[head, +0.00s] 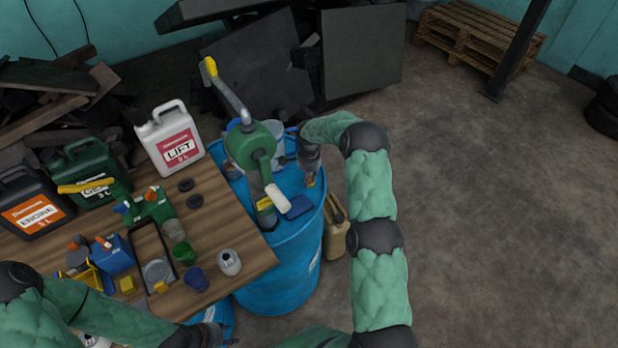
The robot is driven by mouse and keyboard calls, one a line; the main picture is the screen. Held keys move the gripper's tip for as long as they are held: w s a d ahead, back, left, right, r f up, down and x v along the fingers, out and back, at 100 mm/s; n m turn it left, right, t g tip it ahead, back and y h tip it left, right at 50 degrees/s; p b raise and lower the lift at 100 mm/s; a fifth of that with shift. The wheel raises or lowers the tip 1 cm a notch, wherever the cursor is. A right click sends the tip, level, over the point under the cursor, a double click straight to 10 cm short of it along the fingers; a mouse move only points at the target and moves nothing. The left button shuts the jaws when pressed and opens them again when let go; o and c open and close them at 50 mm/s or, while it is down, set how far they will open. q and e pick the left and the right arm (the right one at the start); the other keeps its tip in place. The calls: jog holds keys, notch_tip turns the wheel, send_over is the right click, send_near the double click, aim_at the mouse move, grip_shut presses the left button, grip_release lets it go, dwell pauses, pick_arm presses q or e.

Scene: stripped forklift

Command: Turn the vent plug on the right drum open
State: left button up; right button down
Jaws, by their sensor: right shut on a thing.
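The blue drum (285,265) stands at the right end of the wooden table. A green hand pump (252,142) with a crank and a white spout stands on its lid. My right gripper (311,179) points down at the right side of the drum's lid and is shut on the vent plug. The plug itself is mostly hidden by the gripper, so its turn angle cannot be read. My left gripper (210,336) is low at the bottom edge, near the table's front, away from the plug. Its fingers are too cut off to tell their state.
The table (245,262) holds a white LIFT jug (176,140), a dark ENGINE jug (35,200), a green jug (88,172), cups and small cans. A tan canister (336,235) stands right of the drum.

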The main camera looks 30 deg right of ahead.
jog(key=shift+n, duration=0.3)
jog(key=n+b, duration=0.2)
jog(key=n, duration=0.1)
jog(key=shift+d, duration=0.1)
jog(key=n+b, duration=0.1)
jog(key=n, duration=0.3)
jog(key=shift+d+n+b, duration=0.1)
jog(key=shift+n+b, duration=0.3)
jog(key=n, duration=0.4)
jog(key=shift+d+n+b, duration=0.15)
jog(key=shift+n+b, duration=0.15)
jog(key=shift+b, duration=0.1)
jog(key=n, duration=0.4)
jog(key=shift+d+n, duration=0.1)
jog(key=shift+n, duration=0.6)
jog(key=c, duration=1.1)
grip_release()
jog(key=shift+c, duration=0.2)
